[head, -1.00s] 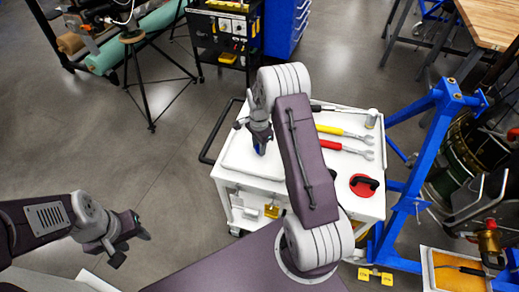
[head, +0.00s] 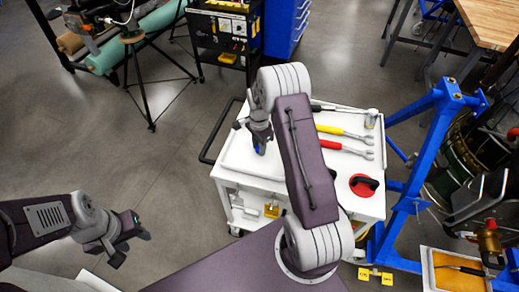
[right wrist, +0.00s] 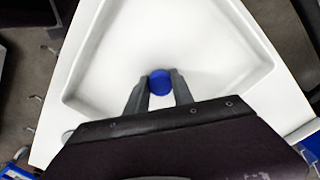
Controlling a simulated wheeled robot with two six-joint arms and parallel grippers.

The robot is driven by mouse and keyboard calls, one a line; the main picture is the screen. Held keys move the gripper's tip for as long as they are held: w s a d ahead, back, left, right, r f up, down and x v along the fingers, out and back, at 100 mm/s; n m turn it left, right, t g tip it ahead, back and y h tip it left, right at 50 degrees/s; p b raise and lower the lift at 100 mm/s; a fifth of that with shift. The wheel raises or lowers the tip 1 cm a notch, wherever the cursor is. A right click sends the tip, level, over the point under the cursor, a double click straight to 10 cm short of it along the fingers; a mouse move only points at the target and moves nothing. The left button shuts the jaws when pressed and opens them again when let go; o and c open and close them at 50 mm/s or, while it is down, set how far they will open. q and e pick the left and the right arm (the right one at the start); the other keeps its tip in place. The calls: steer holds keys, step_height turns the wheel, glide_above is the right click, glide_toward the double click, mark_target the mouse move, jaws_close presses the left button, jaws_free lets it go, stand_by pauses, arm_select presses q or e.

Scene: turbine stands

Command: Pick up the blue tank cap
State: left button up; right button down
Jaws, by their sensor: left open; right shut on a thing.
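The blue tank cap (right wrist: 160,82) sits between the two fingertips of my right gripper (right wrist: 159,92) in the right wrist view, over the white tray of the cart. In the head view a bit of the cap (head: 259,150) shows at the tip of my right gripper (head: 260,146). The gripper is shut on it. I cannot tell whether the cap touches the tray or hangs just above it. My left gripper (head: 131,248) is open and empty at the lower left, away from the cart.
A blue stand (head: 417,175) is close on the right. Open floor lies left of the cart.

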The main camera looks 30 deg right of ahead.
steer(key=shift+r, duration=0.1)
stand_by(0.4)
steer(key=shift+r, duration=0.3)
steer(key=r, duration=0.2)
steer(key=d+r, duration=0.1)
steer(key=r, duration=0.1)
steer(key=shift+s+d, duration=0.1)
steer(key=s+d+r+b, duration=0.1)
steer(key=s+d+r, duration=0.2)
steer(key=d+r, duration=0.3)
steer(key=d, duration=0.4)
steer(key=shift+r, duration=0.15)
steer(key=c, duration=1.9)
jaws_free()
steer(key=shift+c, duration=0.2)
jaws_close()
